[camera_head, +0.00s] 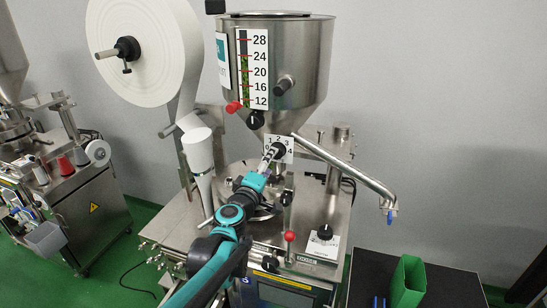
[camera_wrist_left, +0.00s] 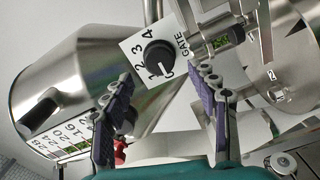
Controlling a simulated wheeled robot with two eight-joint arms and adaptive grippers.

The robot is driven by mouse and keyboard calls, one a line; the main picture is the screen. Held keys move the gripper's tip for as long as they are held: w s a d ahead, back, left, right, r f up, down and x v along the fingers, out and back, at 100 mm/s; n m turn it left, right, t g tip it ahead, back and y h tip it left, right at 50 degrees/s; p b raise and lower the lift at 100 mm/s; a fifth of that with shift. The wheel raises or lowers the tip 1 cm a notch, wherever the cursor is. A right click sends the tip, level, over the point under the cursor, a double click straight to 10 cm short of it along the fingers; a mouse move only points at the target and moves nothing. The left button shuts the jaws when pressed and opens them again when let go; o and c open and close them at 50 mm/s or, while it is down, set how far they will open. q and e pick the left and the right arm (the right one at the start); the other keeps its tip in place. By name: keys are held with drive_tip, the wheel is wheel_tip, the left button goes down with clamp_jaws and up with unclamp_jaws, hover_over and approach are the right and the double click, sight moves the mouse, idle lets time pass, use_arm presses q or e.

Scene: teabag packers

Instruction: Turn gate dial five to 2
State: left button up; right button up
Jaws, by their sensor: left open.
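The gate dial is a black round knob (camera_wrist_left: 158,58) on a white plate with numbers up to 4 and the word GATE. In the wrist view the knob's white mark points to the low end of the scale, near the 0 and 1. In the head view the white plate (camera_head: 288,141) sits below the hopper, and my gripper partly covers the dial. My left gripper (camera_head: 272,155) reaches up to it. In the wrist view the left gripper (camera_wrist_left: 163,86) is open, its fingers apart on either side of the knob, and I see no clear contact. My right gripper is not in view.
The steel hopper (camera_head: 312,70) with its level scale (camera_head: 254,70) is above the dial. A steel pipe (camera_head: 350,172) slopes down to the right. A green container (camera_head: 408,282) is at right.

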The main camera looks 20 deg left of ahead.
use_arm(q)
drive_tip(key=s, duration=0.6)
drive_tip(key=shift+s, duration=0.2)
drive_tip(key=shift+f, duration=0.1)
drive_tip(key=s+d+f+m+g+h+b, duration=0.25)
drive_tip(key=s+d+f+m+b, duration=0.25)
drive_tip(key=f, duration=0.4)
drive_tip(key=s+d+f+m+g+h+b, duration=0.25)
drive_tip(key=s+d+f+m+b, duration=0.3)
drive_tip(key=f, duration=0.45)
drive_tip(key=s+a+f+m+g+y+b, duration=0.2)
drive_tip(key=s+f, duration=0.4)
drive_tip(key=f, duration=0.3)
drive_tip(key=s+a+f+m+g+y+b, duration=0.2)
drive_tip(key=s+a+f+g+y+b, duration=0.1)
drive_tip(key=s+f, duration=0.4)
wheel_tip(320, 180, down, 3)
drive_tip(key=a+b, duration=0.1)
drive_tip(key=b, duration=0.1)
drive_tip(key=shift+s+a+r+g+b, duration=0.15)
drive_tip(key=shift+s+r+g+b, duration=0.05)
drive_tip(key=shift+g+b, duration=0.2)
